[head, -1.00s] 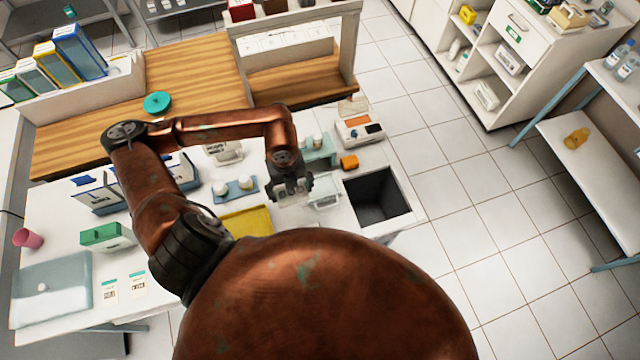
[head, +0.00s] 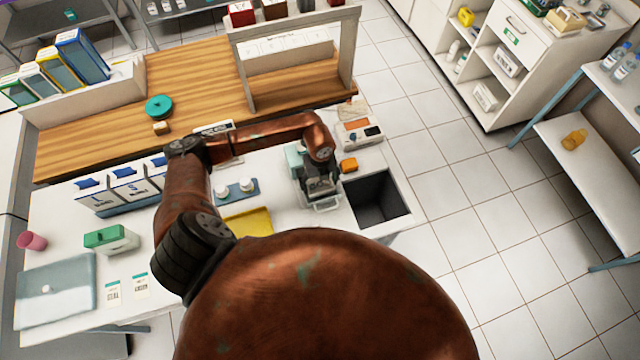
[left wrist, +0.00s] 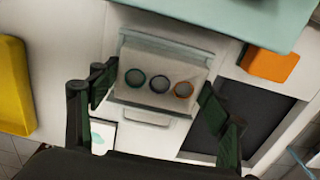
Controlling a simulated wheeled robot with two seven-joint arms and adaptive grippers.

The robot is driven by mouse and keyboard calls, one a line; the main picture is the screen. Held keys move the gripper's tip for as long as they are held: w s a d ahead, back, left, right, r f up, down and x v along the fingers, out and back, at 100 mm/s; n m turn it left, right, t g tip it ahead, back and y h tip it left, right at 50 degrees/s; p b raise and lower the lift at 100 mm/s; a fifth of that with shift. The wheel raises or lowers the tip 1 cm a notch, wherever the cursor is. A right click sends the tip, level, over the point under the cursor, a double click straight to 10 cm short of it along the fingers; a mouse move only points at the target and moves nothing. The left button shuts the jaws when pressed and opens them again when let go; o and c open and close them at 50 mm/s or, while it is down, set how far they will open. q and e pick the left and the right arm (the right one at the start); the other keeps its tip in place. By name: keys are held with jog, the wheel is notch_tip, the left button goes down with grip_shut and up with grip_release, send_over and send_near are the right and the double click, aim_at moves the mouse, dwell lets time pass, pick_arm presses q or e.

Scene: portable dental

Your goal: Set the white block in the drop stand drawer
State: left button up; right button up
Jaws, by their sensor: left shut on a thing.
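The teal drop stand (head: 293,158) stands on the white worktop; its teal top also shows in the left wrist view (left wrist: 220,15). Its pale drawer (head: 325,207) is pulled out toward the front, with its handle and front edge visible in the left wrist view (left wrist: 148,118). My left gripper (head: 320,188) is over the drawer, pointing down. In the left wrist view its dark green fingers (left wrist: 158,93) are shut on the white block (left wrist: 160,68), which has three ringed wells. The block lies within the drawer's outline; I cannot tell whether it touches the floor.
An orange block (head: 348,164) and a dark sink-like recess (head: 375,200) are right of the drawer. A yellow tray (head: 247,222) and a blue holder with white cups (head: 236,190) are to the left. A grey-white device (head: 358,133) stands behind.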

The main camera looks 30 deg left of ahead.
aim_at(320, 185)
pick_arm(q)
jog(key=shift+f, duration=0.55)
jog(key=shift+f, duration=0.15)
jog(key=o, duration=1.3)
notch_tip(320, 185, up, 12)
jog(key=shift+r+b, duration=0.2)
jog(key=shift+b, duration=0.35)
